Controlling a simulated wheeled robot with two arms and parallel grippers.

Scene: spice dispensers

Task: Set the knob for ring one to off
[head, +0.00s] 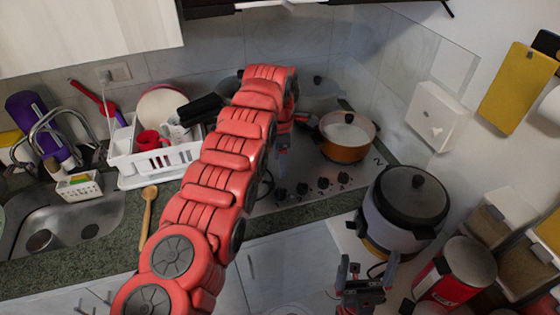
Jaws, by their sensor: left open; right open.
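A row of several dark knobs (312,187) runs along the front edge of the steel cooktop (330,170). I cannot read which knob belongs to ring one or how each is turned. A mark like a "2" shows near the cooktop's right corner. My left arm reaches over the counter to the cooktop, and my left gripper (283,146) points down above it, behind the knobs and apart from them. It is open, small and partly hidden by the arm. My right gripper (367,268) is open and empty at the bottom, well in front of the cooktop.
An orange pot (347,136) stands on the cooktop just right of my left gripper. A rice cooker (406,207) stands at the right, near a red can (456,273). A dish rack (155,160) and wooden spoon (148,215) are left of my arm.

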